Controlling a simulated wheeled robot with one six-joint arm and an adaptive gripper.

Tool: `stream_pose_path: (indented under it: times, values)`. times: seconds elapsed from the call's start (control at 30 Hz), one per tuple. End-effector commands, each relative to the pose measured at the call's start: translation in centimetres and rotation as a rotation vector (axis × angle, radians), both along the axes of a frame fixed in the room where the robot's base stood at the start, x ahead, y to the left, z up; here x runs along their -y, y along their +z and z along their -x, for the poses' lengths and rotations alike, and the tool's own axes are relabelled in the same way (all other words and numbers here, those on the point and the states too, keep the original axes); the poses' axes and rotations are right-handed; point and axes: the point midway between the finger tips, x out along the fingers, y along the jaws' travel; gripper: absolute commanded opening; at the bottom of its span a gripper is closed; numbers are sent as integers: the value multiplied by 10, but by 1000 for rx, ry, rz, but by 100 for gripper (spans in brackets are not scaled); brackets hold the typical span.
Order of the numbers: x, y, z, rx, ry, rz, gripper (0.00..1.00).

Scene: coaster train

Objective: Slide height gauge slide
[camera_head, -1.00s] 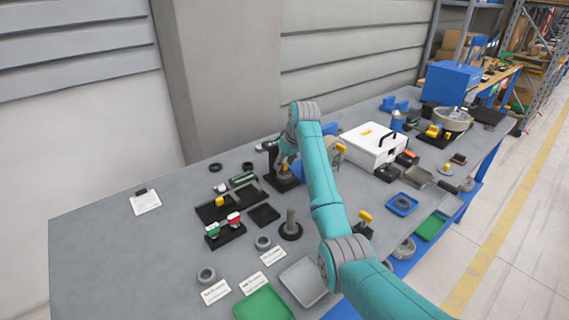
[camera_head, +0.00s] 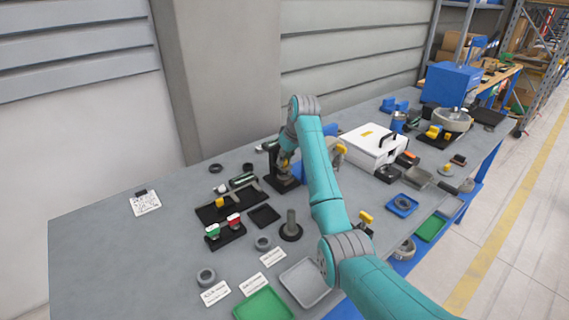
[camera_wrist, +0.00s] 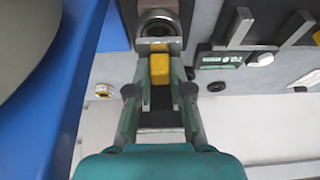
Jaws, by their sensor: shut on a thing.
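The height gauge (camera_head: 283,181) stands upright on its black base towards the back of the grey table in the head view, partly hidden by my arm. Its slide carries a yellow grip block (camera_wrist: 160,69), which shows between my fingers in the wrist view. My gripper (camera_wrist: 160,90) is shut on that yellow block. In the head view my gripper (camera_head: 285,162) is small and close against the gauge's column. A round grey metal part (camera_wrist: 157,25) lies just beyond the yellow block in the wrist view.
A white case (camera_head: 372,148) with a black handle stands right of the gauge. A black tray fixture (camera_head: 240,203) and a stand with red and green buttons (camera_head: 225,233) lie to the left. A grey post on a round base (camera_head: 291,226) stands in front.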

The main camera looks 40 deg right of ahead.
Motion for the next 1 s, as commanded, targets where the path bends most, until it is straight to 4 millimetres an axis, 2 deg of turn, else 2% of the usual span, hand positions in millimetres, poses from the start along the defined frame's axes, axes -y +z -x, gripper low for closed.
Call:
stream_pose_path:
  times: [0.17,0.2,0.3,0.67,1.0]
  values:
    - [0,4,-1,6,0,2,0]
    - [0,5,-1,7,0,2,22]
    - [0,4,-1,6,0,2,46]
    - [0,6,1,5,0,2,46]
    - [2,51,19,7,-1,4,46]
